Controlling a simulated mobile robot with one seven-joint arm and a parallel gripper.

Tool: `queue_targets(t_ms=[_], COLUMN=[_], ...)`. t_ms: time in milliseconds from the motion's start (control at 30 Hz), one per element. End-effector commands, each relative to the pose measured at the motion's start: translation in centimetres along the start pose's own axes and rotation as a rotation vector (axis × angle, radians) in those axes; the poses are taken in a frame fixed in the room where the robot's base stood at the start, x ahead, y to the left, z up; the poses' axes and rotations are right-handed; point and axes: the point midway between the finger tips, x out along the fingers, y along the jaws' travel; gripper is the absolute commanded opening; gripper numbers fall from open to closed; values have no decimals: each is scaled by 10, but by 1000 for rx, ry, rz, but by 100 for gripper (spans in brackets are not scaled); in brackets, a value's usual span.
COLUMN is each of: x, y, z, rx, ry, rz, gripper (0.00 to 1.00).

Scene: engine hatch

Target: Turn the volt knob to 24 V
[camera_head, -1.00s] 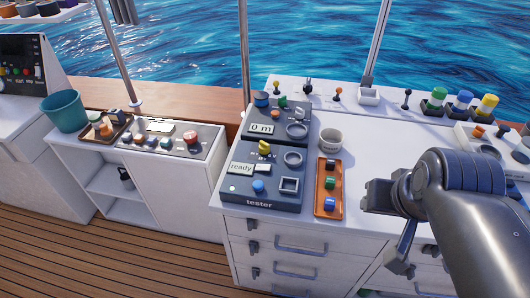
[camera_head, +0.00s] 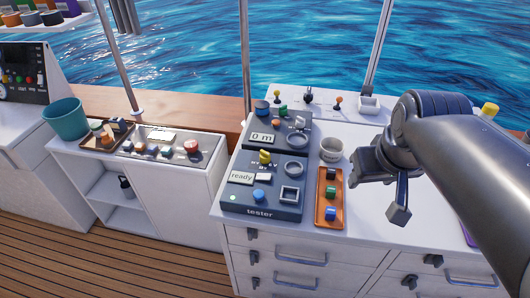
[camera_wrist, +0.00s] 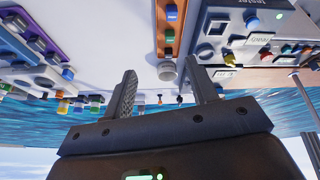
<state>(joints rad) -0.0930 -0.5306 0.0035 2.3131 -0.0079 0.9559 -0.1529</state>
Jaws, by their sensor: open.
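The tester (camera_head: 236,207) is a dark panel on the white cabinet top, with a "ready" display and a blue button. A yellow knob (camera_head: 264,157) sits at its upper part; the markings around it are too small to read. In the wrist view the tester (camera_wrist: 216,28) appears upside down at upper right. My gripper (camera_head: 378,195) is open and empty, right of the tester and the orange tray, apart from the knob. Its two fingers (camera_wrist: 162,85) stand apart with nothing between them in the wrist view.
An orange tray (camera_head: 319,219) with several coloured blocks lies between the tester and my gripper. A grey cup (camera_head: 331,149) stands behind it. A second panel (camera_head: 289,129) showing "0 m" sits behind the tester. Small levers (camera_head: 308,95) line the back ledge.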

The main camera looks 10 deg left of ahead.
Motion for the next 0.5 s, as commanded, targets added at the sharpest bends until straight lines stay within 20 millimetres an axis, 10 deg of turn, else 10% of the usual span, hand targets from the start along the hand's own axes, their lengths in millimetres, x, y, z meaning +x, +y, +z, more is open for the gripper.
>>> queue_targets(t_ms=[500], x=[60], y=[-73], z=[-148], rx=[-551], ry=[-169], rz=[-110], gripper=[53])
